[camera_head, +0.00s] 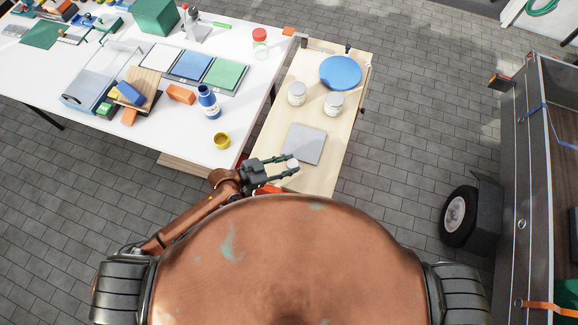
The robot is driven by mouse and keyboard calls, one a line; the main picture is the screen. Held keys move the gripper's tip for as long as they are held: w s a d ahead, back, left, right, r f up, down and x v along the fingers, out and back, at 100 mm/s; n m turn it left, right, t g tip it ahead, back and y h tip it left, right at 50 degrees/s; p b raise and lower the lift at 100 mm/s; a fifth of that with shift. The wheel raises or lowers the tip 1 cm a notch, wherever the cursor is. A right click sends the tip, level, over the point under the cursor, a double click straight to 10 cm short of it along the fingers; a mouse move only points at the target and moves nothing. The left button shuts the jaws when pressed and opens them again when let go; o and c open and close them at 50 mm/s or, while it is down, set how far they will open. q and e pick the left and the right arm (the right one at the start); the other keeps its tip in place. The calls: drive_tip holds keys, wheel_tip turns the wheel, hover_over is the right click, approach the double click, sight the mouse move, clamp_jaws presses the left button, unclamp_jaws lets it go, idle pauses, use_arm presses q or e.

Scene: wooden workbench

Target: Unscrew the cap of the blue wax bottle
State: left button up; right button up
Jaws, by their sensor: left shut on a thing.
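The blue wax bottle (209,103) stands upright on the white table, with a white label on its front. Its top looks blue and is too small to tell whether a cap is on it. My left gripper (291,165) is well to the right of the bottle and nearer to me, over the near part of the pale wooden bench. It is shut on a small white round thing (293,164) that looks like a cap. My right gripper is not in view.
A grey square plate (304,144) lies on the pale bench (267,133), with two cans (297,93) and a blue disc (340,72) beyond it. A yellow cup (222,141) and orange block (181,94) are near the bottle. A wheeled trailer (540,150) stands at right.

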use_arm(q)
drive_tip(key=s+a+r, duration=0.7)
drive_tip(key=a+r, duration=0.3)
drive_tip(key=a, duration=0.1)
drive_tip(key=shift+s+a, duration=0.35)
drive_tip(key=w+d+r+n+t+y, duration=0.35)
drive_tip(key=w+r, duration=0.45)
drive_tip(key=w, duration=0.3)
drive_tip(key=w+a+r+n+t+y, duration=0.1)
drive_tip(key=a+r+n+t+y, duration=0.1)
drive_tip(key=a+n+y, duration=0.2)
drive_tip(key=w+a+r+n+t+y, duration=0.1)
drive_tip(key=a+n+y, duration=0.3)
drive_tip(key=a, duration=0.4)
drive_tip(key=shift+w+r+n+t+y, duration=0.35)
drive_tip(key=shift+w+r+n, duration=0.2)
drive_tip(key=shift+r, duration=0.1)
